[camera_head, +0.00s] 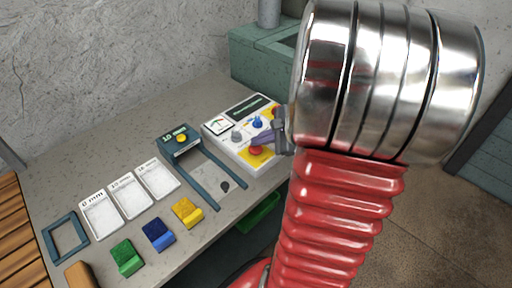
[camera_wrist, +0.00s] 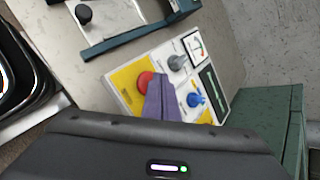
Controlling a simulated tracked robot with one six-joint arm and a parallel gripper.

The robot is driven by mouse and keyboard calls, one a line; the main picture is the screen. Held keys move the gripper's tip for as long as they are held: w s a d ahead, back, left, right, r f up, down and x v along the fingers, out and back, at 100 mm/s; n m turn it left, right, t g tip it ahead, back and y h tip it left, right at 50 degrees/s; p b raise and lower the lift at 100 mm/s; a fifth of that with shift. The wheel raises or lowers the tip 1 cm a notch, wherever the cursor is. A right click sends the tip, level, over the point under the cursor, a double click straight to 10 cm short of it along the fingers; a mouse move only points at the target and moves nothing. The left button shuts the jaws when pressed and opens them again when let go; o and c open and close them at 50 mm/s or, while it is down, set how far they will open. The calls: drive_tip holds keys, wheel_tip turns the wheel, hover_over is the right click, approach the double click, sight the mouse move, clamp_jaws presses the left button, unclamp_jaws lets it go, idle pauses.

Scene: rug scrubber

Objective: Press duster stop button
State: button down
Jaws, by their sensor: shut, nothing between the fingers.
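A white control box (camera_head: 237,155) stands on the grey bench. It carries a red button (camera_head: 256,150) on a yellow patch, a grey knob (camera_head: 236,136) and a blue knob (camera_head: 257,121). My gripper (camera_head: 256,140) is shut and empty, with its purple fingers over the box close to the red button. In the wrist view the fingers (camera_wrist: 162,78) lie just beside the red button (camera_wrist: 144,80) and cover part of it. I cannot tell whether they touch it. The grey knob (camera_wrist: 177,62) and blue knob (camera_wrist: 195,100) are also close to the fingers.
A dark blue frame (camera_head: 197,184) with a yellow button lies left of the box. White cards (camera_head: 128,194) and green, blue and yellow blocks (camera_head: 158,235) lie farther left. A green machine (camera_head: 262,58) stands behind. My arm hides the right of the bench.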

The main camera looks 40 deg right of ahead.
sight(259, 149)
drive_tip(key=shift+r, duration=0.4)
drive_tip(key=shift+r, duration=0.1)
drive_tip(key=shift+r, duration=2.45)
drive_tip(key=shift+a, duration=0.1)
drive_tip(key=s+a+r+n+g, duration=0.1)
drive_tip(key=s+a+r+n, duration=0.1)
drive_tip(key=a+n, duration=0.6)
drive_tip(key=s+a+r+n+g+h, duration=0.1)
drive_tip(key=s+a+n, duration=0.3)
drive_tip(key=a+n, duration=0.4)
drive_tip(key=s+a+r+n+g+h, duration=0.1)
drive_tip(key=s+a+r+n, duration=0.1)
drive_tip(key=a+n, duration=0.6)
drive_tip(key=s+a, duration=0.1)
drive_tip(key=a, duration=0.2)
drive_tip(key=shift+a+r, duration=0.15)
drive_tip(key=shift+r, duration=0.15)
